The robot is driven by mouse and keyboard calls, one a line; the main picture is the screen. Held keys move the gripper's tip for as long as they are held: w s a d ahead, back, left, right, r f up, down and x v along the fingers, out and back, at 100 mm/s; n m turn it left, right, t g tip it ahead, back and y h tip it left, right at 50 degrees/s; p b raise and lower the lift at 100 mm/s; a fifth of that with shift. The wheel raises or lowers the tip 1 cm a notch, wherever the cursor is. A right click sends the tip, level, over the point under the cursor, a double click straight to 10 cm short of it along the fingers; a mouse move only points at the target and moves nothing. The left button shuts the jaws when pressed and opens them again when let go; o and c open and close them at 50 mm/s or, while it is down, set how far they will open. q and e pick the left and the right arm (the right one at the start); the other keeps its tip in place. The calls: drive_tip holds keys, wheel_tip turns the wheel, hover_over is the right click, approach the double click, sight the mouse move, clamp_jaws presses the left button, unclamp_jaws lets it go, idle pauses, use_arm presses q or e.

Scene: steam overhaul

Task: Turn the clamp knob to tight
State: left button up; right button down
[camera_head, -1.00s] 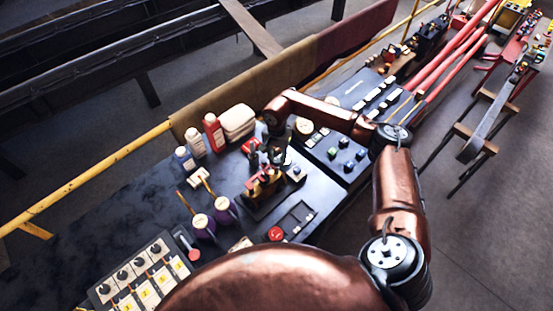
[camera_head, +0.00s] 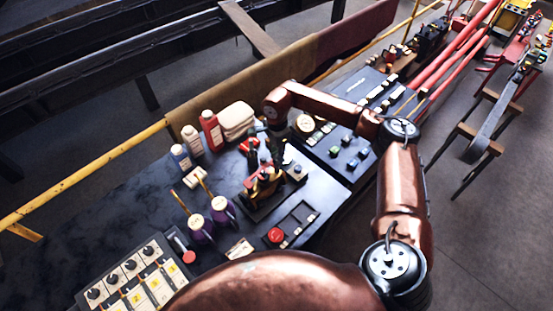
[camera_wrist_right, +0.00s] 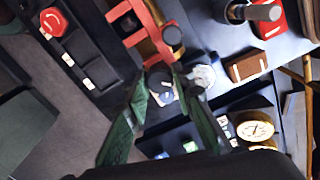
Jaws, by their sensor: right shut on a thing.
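The clamp (camera_head: 262,188), a red and brown fixture on a dark base, stands on the dark bench in the head view. The wrist view shows its red frame (camera_wrist_right: 133,22) and a dark round knob (camera_wrist_right: 172,36) beside it. My right gripper (camera_head: 268,158) is at the clamp, its fingers pointing down. In the wrist view its green fingers (camera_wrist_right: 166,72) converge at the clamp, shut on the knob. The fingertips partly hide the contact, and the knob's setting cannot be read. My left gripper is not in view.
A red button (camera_head: 275,235) and a shallow tray (camera_head: 298,222) are in front. A round gauge (camera_head: 305,123) is farther right.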

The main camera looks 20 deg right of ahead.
drive_tip(key=m+b, duration=0.1)
drive_tip(key=m, duration=0.1)
drive_tip(key=shift+m, duration=0.4)
drive_tip(key=m+b, duration=0.1)
drive_tip(key=m, duration=0.2)
drive_tip(key=shift+m, duration=0.3)
drive_tip(key=m+b, duration=0.1)
drive_tip(key=m, duration=0.2)
drive_tip(key=shift+m, duration=0.3)
drive_tip(key=m, duration=0.3)
drive_tip(key=shift+m+b, duration=0.35)
drive_tip(key=shift+m, duration=0.05)
drive_tip(key=m, duration=0.3)
drive_tip(key=shift+m, duration=0.3)
drive_tip(key=m, duration=0.3)
drive_tip(key=shift+r+m, duration=0.1)
drive_tip(key=shift+m, duration=0.2)
drive_tip(key=m, duration=0.6)
drive_tip(key=shift+w, duration=0.1)
drive_tip(key=shift+m, duration=0.4)
